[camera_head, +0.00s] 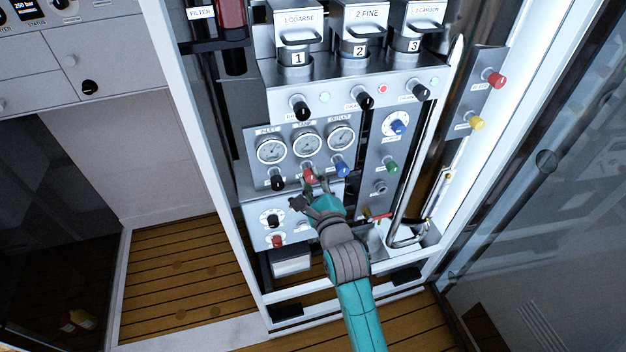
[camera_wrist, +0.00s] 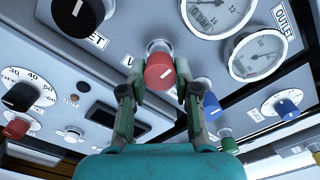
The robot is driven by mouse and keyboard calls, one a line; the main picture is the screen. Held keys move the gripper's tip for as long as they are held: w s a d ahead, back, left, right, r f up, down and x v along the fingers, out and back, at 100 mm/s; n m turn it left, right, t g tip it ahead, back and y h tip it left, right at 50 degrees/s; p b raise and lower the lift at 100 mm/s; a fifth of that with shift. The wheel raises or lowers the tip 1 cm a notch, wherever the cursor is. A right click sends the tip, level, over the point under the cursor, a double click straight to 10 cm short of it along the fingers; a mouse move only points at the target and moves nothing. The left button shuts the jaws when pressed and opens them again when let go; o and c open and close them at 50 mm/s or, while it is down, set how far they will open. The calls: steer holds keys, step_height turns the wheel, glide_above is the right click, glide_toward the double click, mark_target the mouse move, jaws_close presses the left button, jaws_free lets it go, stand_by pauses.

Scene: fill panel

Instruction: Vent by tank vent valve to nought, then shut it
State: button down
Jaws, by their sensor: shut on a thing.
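The tank vent valve appears to be the red knob (camera_head: 309,174) under the middle gauge (camera_head: 307,143), between a black knob (camera_head: 278,183) and a blue knob (camera_head: 342,169). In the wrist view the red knob (camera_wrist: 158,73) has a short white line slanting up to the right; its label is mostly hidden. My gripper (camera_head: 312,187) is at this knob, its two fingers (camera_wrist: 159,92) on either side of it, shut on it. The middle gauge (camera_wrist: 217,14) is cut off by the top edge in the wrist view; I cannot read its needle surely.
The inlet gauge (camera_head: 270,150) and outlet gauge (camera_head: 341,137) flank the middle one. Below left are a black dial knob (camera_head: 272,220) and another red knob (camera_head: 277,240). A green knob (camera_head: 391,166) and a blue dial (camera_head: 398,127) are to the right. A pipe (camera_head: 412,170) runs down the right side.

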steer(key=shift+f, duration=0.1)
steer(key=c, duration=0.8)
jaws_free()
steer(key=v, duration=1.2)
